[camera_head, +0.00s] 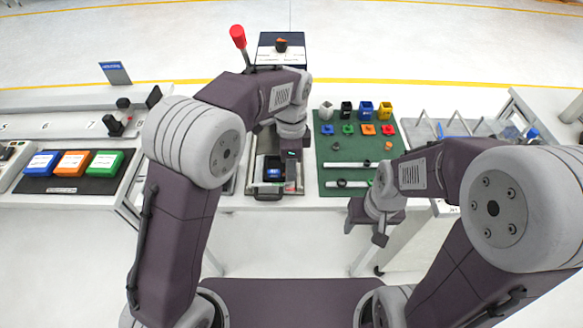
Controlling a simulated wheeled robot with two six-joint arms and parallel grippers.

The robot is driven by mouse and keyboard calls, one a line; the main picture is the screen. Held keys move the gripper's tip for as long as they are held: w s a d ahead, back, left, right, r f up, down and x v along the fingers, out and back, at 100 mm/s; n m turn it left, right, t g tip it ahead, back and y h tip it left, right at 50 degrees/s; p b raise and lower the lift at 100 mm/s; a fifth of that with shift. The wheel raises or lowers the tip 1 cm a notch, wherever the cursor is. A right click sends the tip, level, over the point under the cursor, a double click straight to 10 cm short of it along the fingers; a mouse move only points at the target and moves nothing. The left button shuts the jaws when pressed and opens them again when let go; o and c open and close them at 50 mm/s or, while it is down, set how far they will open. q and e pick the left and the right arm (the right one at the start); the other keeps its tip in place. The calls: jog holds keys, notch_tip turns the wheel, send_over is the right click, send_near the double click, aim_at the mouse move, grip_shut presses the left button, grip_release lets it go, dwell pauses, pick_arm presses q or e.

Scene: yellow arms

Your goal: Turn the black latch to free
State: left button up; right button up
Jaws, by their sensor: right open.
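A black knob-like part (282,45) with an orange patch stands on a dark-edged panel (268,60) at the back of the table. It may be the black latch, but its markings are too small to read. My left gripper (290,180) points down over a dark tray with a blue item (273,173) in front of that panel. Its fingers are too dark and small to tell apart. My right gripper (368,232) is open and empty, off the front edge of the table, below the green mat.
A red-handled lever (238,37) rises behind my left arm. A green mat (350,155) holds coloured blocks and rods. Blue, orange and green boxes (73,163) sit at left, near a black fixture (115,125). A wire rack (450,128) stands at right.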

pick_arm(q)
jog(key=shift+f, duration=0.35)
jog(key=shift+c, duration=0.3)
grip_shut()
jog(key=shift+r, duration=0.1)
